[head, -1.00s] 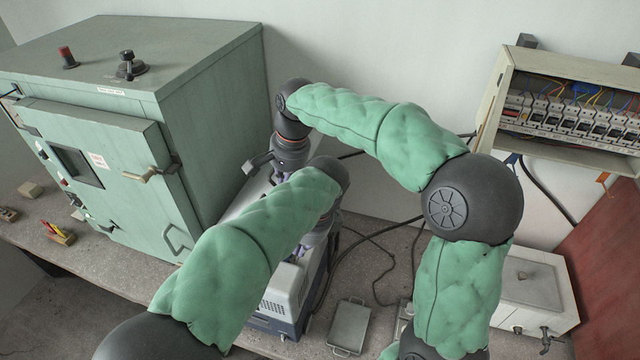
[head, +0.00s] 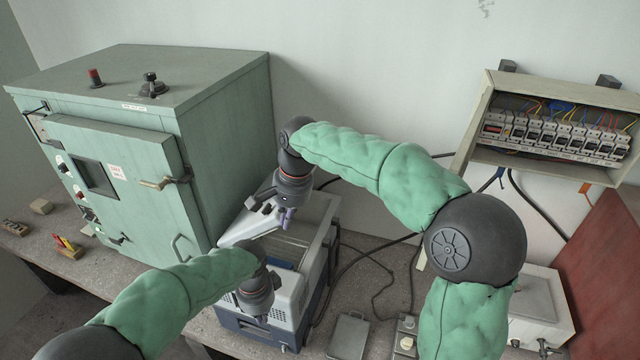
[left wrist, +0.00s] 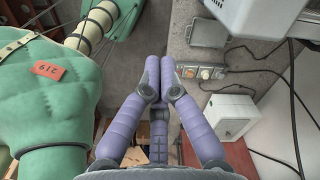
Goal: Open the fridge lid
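The fridge (head: 262,332), a pale grey and blue box with vents in its front, stands on the bench in the middle of the head view. A white panel (head: 240,232), apparently its lid, lies at an angle over its left part; I cannot tell how far it is raised. My right gripper (head: 280,212) is at that panel's upper right end; its fingers are small and partly hidden, so its grip is unclear. My left arm hangs over the fridge's front. In the left wrist view my left gripper (left wrist: 153,70) has its purple fingers together, with nothing seen between them.
A green oven-like cabinet (head: 220,130) stands close on the left. A metal tray (head: 349,336), a small switch box (head: 405,338) and a white container (head: 540,295) are to the right. Black cables (head: 380,270) run behind. An open breaker box (head: 550,165) hangs on the wall.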

